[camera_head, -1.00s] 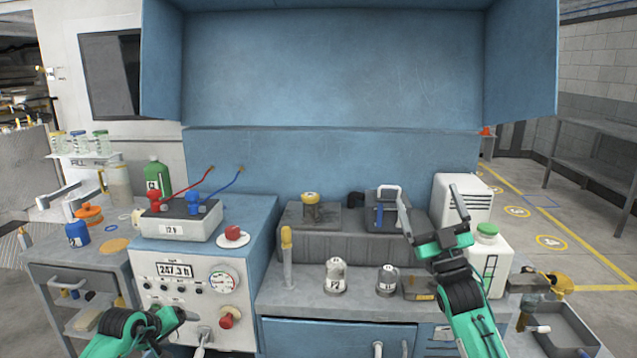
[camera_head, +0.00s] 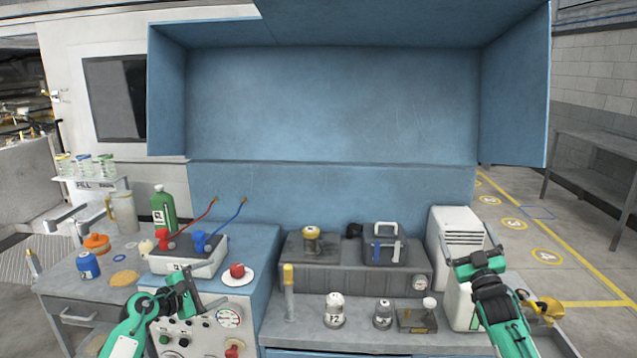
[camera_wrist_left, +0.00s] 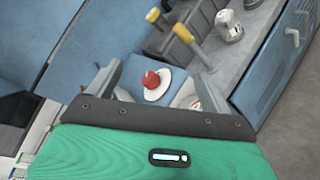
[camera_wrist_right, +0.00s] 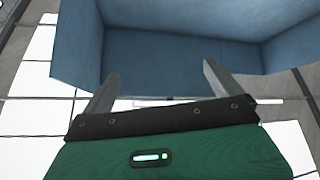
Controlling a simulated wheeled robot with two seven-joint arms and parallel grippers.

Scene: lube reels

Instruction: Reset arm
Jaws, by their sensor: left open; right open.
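My left gripper (camera_head: 204,288) is raised over the front of the gauge panel (camera_head: 190,338), its jaws apart and empty. In the left wrist view its fingers (camera_wrist_left: 155,62) frame a red knob on a white disc (camera_wrist_left: 153,83), with clear space around it. My right gripper (camera_head: 468,236) is up in front of the white vented unit (camera_head: 458,225) on the right, jaws apart and empty. In the right wrist view its open fingers (camera_wrist_right: 161,70) point toward the blue hood (camera_wrist_right: 180,50), with nothing between them.
Red and blue valve fittings (camera_head: 200,240) stand on a white box left of centre. Labelled bottles (camera_head: 335,310), a yellow-topped cylinder (camera_head: 289,293) and a grey caddy (camera_head: 384,245) are on the bench. The side table (camera_head: 75,312) holds bottles.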

